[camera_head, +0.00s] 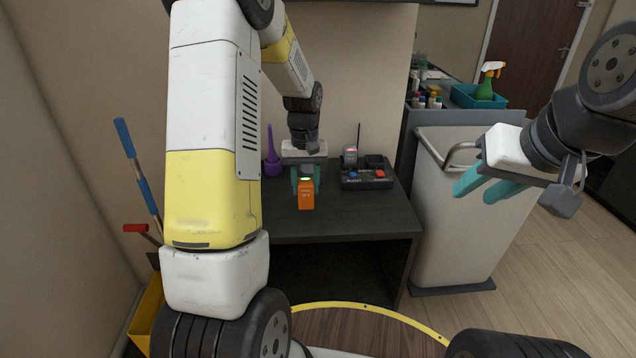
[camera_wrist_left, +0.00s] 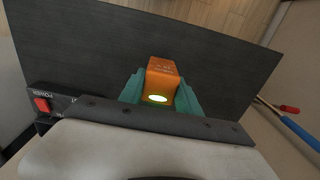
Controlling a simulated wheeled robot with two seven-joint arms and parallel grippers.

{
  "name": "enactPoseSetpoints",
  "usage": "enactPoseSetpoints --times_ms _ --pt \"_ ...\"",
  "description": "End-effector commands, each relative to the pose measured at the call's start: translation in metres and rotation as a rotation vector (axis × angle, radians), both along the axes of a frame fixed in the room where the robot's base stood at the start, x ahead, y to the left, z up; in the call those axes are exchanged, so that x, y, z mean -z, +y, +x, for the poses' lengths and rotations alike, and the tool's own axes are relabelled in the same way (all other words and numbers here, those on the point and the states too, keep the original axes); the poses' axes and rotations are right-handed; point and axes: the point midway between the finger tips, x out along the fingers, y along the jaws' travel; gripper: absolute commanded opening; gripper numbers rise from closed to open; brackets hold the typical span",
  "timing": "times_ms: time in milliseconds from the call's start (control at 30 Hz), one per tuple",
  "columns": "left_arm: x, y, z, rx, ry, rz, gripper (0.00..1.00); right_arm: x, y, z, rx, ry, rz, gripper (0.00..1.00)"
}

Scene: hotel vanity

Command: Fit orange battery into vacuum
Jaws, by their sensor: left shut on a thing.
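The orange battery (camera_head: 306,194) is held in my left gripper (camera_head: 305,178), over the dark table. In the left wrist view the battery (camera_wrist_left: 163,80) sits between the teal fingers of my left gripper (camera_wrist_left: 160,92), with a green-white light on its near end. My right gripper (camera_head: 497,185) is on the right, in front of the grey cart; its teal fingers are apart, with nothing seen between them. I cannot make out a vacuum for certain in these views.
The dark table (camera_head: 350,215) carries a black charger (camera_head: 367,178) with red and blue parts and a purple bottle-like object (camera_head: 272,160). A grey cart (camera_head: 460,220) stands right of the table. A yellow bucket (camera_head: 147,312) and blue-handled tool (camera_head: 138,170) stand left.

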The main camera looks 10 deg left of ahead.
Motion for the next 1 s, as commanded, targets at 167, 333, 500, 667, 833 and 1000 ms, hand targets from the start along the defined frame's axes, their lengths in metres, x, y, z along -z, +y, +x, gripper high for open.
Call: enactPoseSetpoints --times_ms 167,333,500,667,833,1000 --pt "0.029 -0.001 -0.003 0.000 0.008 -0.001 0.00 0.000 0.000 0.000 0.000 0.000 0.000 0.36" --pt "0.031 -0.001 -0.002 0.000 0.004 -0.001 0.00 0.000 0.000 0.000 0.000 0.000 0.000 0.36" --pt "0.033 -0.001 -0.002 0.000 0.005 0.000 0.00 0.000 0.000 0.000 0.000 0.000 0.000 0.36" --pt "0.034 -0.001 -0.003 0.000 0.005 0.000 0.61 0.000 0.000 0.000 0.000 0.000 0.000 0.36" --pt "0.034 -0.001 -0.003 0.000 0.005 0.000 0.62 0.000 0.000 0.000 0.000 0.000 0.000 0.36" --pt "0.032 -0.001 -0.002 0.000 0.004 0.000 0.62 0.000 0.000 0.000 0.000 0.000 0.000 0.36"
